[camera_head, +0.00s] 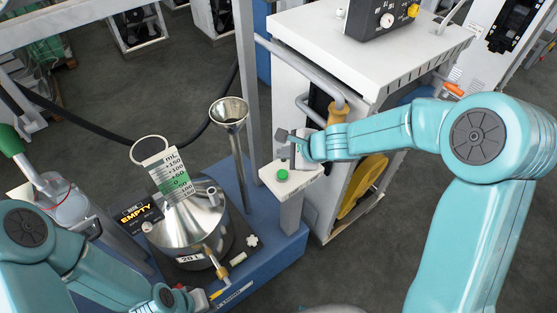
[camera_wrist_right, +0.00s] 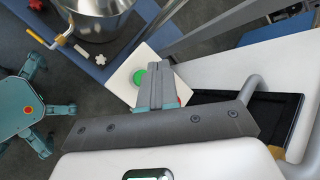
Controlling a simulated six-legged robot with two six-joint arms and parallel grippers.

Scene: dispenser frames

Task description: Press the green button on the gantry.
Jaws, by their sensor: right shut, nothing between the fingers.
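The green button (camera_head: 282,174) sits on top of a white box (camera_head: 304,181) on a post at the edge of the blue base. It also shows in the right wrist view (camera_wrist_right: 139,77), beside the fingertips. My right gripper (camera_head: 284,139) is shut and empty, just behind and above the button in the head view. In the right wrist view its fingers (camera_wrist_right: 160,70) are together and cover part of the white box. I cannot tell whether they touch it. My left arm is at the lower left of the head view; its finger state is unclear.
A steel vessel (camera_head: 190,226) with a dark "EMPTY" display (camera_head: 138,215) stands left of the button. A funnel (camera_head: 229,112) rises behind it, near a grey upright (camera_head: 246,60). A white cabinet (camera_head: 345,35) with a handle rail stands close to my right gripper.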

